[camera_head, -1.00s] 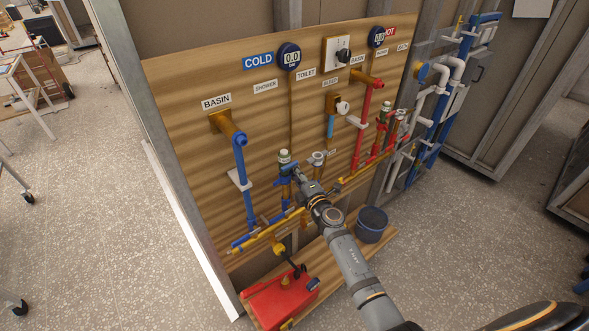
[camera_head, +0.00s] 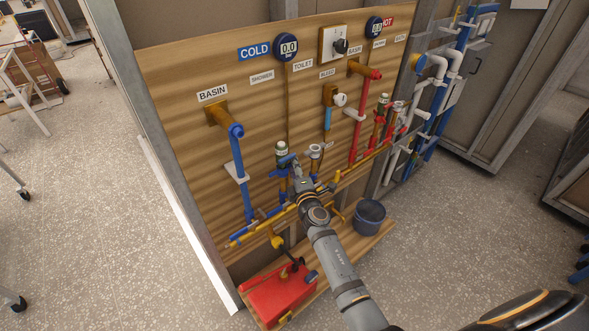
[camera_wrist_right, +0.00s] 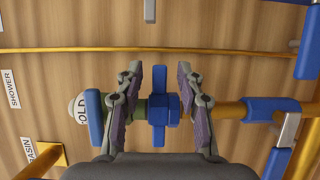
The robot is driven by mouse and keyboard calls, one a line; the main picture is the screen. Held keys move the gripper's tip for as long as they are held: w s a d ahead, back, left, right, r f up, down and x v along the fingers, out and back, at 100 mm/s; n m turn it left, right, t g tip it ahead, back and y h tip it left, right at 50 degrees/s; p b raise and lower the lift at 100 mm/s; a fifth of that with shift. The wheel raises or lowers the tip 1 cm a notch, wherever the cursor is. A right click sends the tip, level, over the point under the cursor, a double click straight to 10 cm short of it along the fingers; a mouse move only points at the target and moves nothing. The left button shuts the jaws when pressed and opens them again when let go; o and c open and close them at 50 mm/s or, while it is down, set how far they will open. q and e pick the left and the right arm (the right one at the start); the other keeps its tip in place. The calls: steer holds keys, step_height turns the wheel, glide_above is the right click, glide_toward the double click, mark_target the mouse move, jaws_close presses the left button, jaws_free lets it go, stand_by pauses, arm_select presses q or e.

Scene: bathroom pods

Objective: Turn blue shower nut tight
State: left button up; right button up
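The blue shower nut (camera_wrist_right: 159,110) is on the cold shower pipe, below the valve. In the right wrist view it sits between the two fingers of my right gripper (camera_wrist_right: 160,95). The fingers are apart, with gaps beside the nut, so the gripper looks open. The valve's blue handle (camera_wrist_right: 95,118) and pale cap (camera_wrist_right: 78,108) lie left of the fingers. In the head view, my right gripper (camera_head: 294,174) is at the cold shower valve (camera_head: 281,148) and hides much of the pipe there. My left gripper is not in view.
A wooden panel (camera_head: 190,70) carries blue cold pipes and red hot pipes (camera_head: 357,135). Yellow pipes run low across it. Below are a red box (camera_head: 278,297) and a dark bucket (camera_head: 369,216) on a wooden base. Open floor (camera_head: 120,230) lies left.

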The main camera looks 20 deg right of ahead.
steer(key=s, duration=1.2)
steer(key=shift+a, duration=0.4)
